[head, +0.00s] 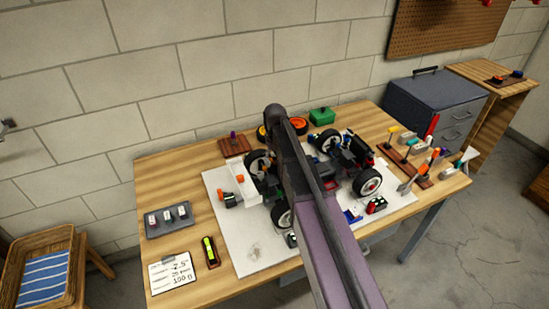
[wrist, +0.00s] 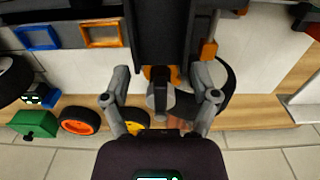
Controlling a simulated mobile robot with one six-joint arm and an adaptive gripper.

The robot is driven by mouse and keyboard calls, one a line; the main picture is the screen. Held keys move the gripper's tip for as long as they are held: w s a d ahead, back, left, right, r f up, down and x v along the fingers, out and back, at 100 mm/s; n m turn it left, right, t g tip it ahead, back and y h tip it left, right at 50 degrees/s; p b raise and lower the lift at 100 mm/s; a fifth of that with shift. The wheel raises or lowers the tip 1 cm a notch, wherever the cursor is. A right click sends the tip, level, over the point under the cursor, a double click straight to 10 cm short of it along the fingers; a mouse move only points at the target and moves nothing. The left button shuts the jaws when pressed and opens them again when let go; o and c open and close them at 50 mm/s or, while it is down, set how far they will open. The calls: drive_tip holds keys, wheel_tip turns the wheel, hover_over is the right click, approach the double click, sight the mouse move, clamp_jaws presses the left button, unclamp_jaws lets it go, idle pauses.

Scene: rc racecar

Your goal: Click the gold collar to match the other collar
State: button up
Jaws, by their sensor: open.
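The racecar (head: 368,182), dark with white-rimmed wheels, stands on a white mat (head: 235,250) on the bench; my arm covers its middle. In the wrist view my gripper (wrist: 161,95) is open. Its two grey fingers stand apart on either side of a dark upright part (wrist: 158,98) of the car. A gold-orange piece (wrist: 150,73) shows just beyond that part, between the fingers; it looks like the gold collar, but is partly hidden. I see no finger clearly touching it. I cannot make out the other collar. The gripper is hidden in the head view.
Tools (head: 418,160) and a grey drawer cabinet (head: 440,105) occupy the right.

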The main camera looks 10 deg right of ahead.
drive_tip(key=shift+m, duration=0.4)
